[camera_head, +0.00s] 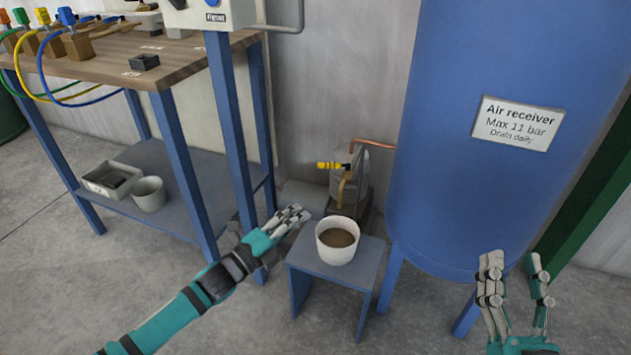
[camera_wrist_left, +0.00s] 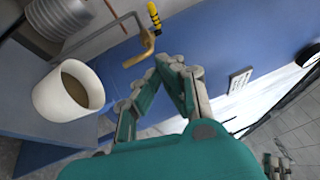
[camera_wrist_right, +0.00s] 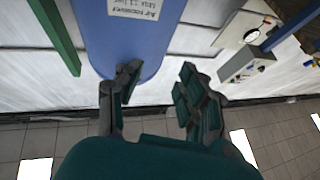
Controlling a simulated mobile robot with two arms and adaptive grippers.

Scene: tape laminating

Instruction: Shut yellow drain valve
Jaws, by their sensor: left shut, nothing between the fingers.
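The yellow drain valve handle (camera_head: 329,165) sticks out to the left of a brass pipe (camera_head: 347,186), low beside the blue air receiver (camera_head: 455,120). In the left wrist view the yellow handle (camera_wrist_left: 154,14) is at the top, above the bent brass pipe (camera_wrist_left: 142,50). My left gripper (camera_head: 301,214) is shut and empty, below and left of the valve in the head view and apart from it. It also shows in the left wrist view (camera_wrist_left: 176,62). My right gripper (camera_head: 514,262) is open and empty in front of the receiver; it also shows in the right wrist view (camera_wrist_right: 158,70).
A white bucket with brown liquid (camera_head: 338,244) stands on a small blue stool (camera_head: 318,262) below the valve, close to my left gripper. A blue-legged workbench (camera_head: 150,72) stands at left, with a white tray (camera_head: 100,178) and a pot (camera_head: 149,195) on its lower shelf.

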